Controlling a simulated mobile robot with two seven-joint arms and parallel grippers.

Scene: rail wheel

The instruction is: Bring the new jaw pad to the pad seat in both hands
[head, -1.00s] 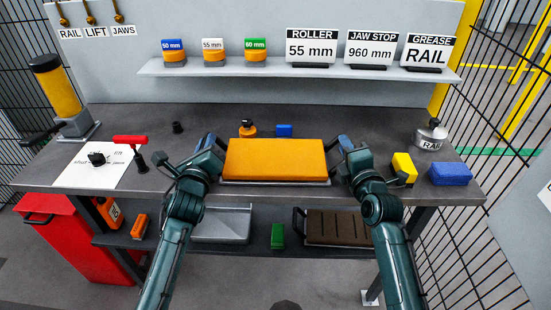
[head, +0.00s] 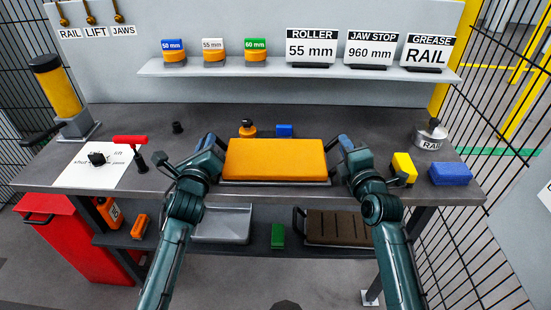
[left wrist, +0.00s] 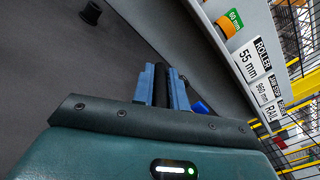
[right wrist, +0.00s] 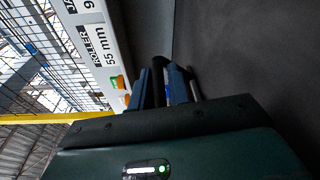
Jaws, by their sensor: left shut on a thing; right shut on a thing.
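The orange jaw pad (head: 275,159) lies flat in front of me, over the front part of the bench, with a thin grey plate along its lower edge. My left gripper (head: 209,142) is at its left end and my right gripper (head: 343,143) at its right end. In the left wrist view, my left gripper (left wrist: 165,85) is shut on a dark bar, the pad's handle. In the right wrist view, my right gripper (right wrist: 165,85) is shut on a similar dark bar. I cannot make out a pad seat in these views.
The bench (head: 330,120) carries a blue block (head: 450,174), a yellow block (head: 403,166), a grease tin (head: 431,137) and a red-handled tool (head: 131,141). A lower shelf (head: 255,240) holds a dark slotted pad (head: 339,227) and a grey tray (head: 222,224). A red cabinet (head: 80,240) stands at left.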

